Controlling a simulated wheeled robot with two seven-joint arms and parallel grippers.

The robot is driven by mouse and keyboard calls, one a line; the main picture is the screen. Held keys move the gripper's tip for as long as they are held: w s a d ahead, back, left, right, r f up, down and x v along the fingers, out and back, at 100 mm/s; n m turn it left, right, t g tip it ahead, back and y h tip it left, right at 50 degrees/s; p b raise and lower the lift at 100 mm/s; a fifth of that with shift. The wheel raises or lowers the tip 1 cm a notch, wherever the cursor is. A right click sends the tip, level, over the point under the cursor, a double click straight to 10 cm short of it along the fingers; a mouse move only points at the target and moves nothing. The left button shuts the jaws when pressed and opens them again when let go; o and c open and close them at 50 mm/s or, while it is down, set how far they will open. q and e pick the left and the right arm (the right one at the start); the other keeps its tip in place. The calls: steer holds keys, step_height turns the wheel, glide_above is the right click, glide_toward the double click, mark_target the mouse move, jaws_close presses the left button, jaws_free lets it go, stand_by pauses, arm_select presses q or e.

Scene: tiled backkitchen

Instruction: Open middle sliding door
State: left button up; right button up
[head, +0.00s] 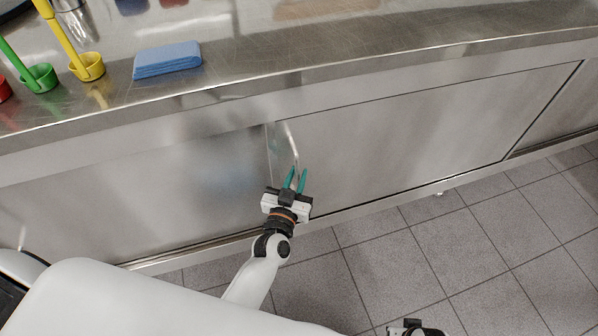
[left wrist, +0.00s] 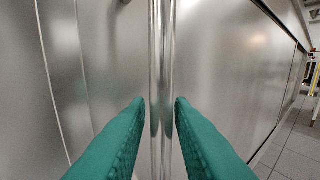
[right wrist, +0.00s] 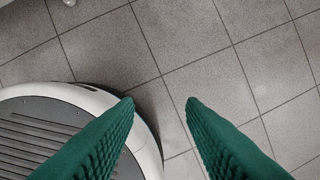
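The middle sliding door (head: 390,130) is a flat steel panel below the counter, with a vertical bar handle (head: 291,143) near its left edge. The handle also shows as a shiny upright bar in the left wrist view (left wrist: 162,60). My left gripper (head: 297,173) is at the lower part of the handle. In the left wrist view its green fingers are open, one on each side of the bar, with small gaps visible. My right gripper (right wrist: 160,103) is open and empty above the floor. Only a dark part of it shows at the bottom of the head view.
Another steel panel (head: 150,190) lies left of the handle, and a further one (head: 565,110) at far right. The counter (head: 330,45) above holds a blue folded cloth (head: 167,60) and green (head: 40,78) and yellow (head: 88,67) tools. Tiled floor (head: 400,260) in front is clear.

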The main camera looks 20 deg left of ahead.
arm_select(q)
steer(key=shift+w, duration=1.05)
jaws_close()
